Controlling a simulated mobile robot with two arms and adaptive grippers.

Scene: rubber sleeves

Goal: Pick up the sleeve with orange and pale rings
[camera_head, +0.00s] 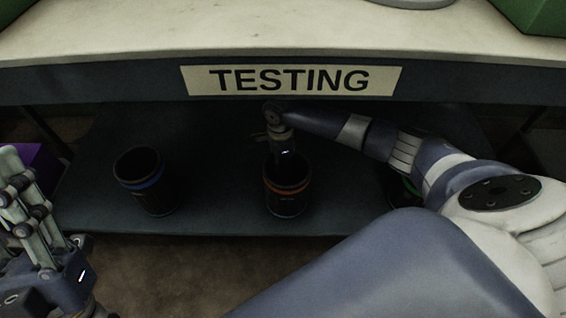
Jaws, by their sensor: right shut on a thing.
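The dark sleeve with an orange ring and a thin pale ring (287,203) is upright at the middle of the lower shelf. My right gripper (284,154) comes down onto its rim from above and is shut on it; the fingertips are partly hidden at the sleeve's mouth. I cannot tell whether the sleeve's base touches the shelf. My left gripper (22,190) is at the lower left, well away from the sleeves, with its fingers partly cut off by the frame edge, so its opening is unclear.
A dark sleeve with a blue ring (147,187) stands on the lower shelf (215,205) to the left. Another with a green mark (411,188) is mostly hidden behind my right arm. The tabletop edge with a TESTING sign (292,80) overhangs the shelf. A purple box (43,168) is at left.

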